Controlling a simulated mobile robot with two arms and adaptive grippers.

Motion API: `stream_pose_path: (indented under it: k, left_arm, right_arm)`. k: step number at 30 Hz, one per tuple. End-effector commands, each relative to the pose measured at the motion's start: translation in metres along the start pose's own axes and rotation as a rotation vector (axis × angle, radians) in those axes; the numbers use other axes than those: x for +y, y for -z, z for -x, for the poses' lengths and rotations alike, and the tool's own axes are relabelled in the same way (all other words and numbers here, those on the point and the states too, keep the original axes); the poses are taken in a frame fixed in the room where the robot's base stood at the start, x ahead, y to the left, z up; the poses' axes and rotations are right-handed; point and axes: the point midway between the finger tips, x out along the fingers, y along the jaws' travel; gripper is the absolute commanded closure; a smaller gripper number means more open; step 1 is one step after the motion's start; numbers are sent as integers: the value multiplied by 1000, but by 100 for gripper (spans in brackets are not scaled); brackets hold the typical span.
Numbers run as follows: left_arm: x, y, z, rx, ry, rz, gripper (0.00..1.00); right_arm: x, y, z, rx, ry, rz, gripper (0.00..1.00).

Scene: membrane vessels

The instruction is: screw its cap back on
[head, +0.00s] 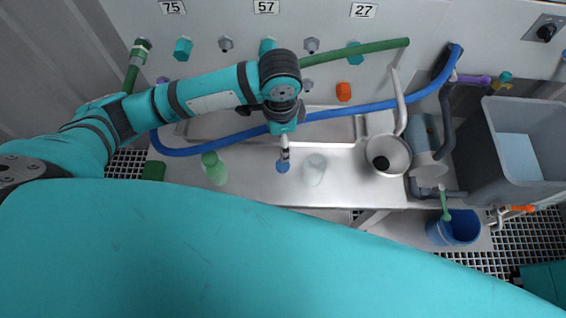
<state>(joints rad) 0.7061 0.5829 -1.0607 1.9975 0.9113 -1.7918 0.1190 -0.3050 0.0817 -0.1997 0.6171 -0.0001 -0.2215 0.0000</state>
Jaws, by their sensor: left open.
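My left gripper (284,150) comes down from the left arm over the steel bench (245,185) and is open. Its fingertips point at a small blue cap (283,167) on the bench; I cannot tell whether they touch it. A green bottle (214,170) stands to the left of the cap. A pale, translucent vessel (314,170) stands close to the right of the cap, and no cap shows on it. My right gripper is not in view.
A steel jug-like vessel (388,155) with a long pipe stands right of the pale vessel. Blue hose (370,107) and green pipe (362,48) run behind. A grey bin (495,150) and a blue bucket (455,228) are at the right.

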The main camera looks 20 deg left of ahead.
Motion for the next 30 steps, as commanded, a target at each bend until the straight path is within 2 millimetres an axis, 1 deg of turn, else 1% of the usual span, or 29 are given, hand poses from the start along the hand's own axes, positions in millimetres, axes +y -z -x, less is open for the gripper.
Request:
stream_pose_path:
  k: [1,4,6,10,13,18,25,28,30]
  left_arm:
    - [0,-1,-12,-4,-3,2,36]
    - [1,-1,-34,-4,-2,1,36]
    - [0,-1,-48,-3,-2,2,36]
    - [0,0,-67,-2,-1,2,36]
    - [0,0,-75,-1,0,0,36]
    - [0,0,-77,1,1,0,36]
    - [0,0,-79,0,0,1,36]
    - [0,1,-91,-2,-2,2,36]
    - [0,3,-102,-2,-2,2,36]
  right_arm:
    - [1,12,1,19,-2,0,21]
    - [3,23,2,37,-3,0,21]
    - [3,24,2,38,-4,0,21]
    - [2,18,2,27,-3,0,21]
    - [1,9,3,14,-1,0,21]
    - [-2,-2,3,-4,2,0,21]
    - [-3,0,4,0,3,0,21]
    - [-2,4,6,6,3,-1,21]
    - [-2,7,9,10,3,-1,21]
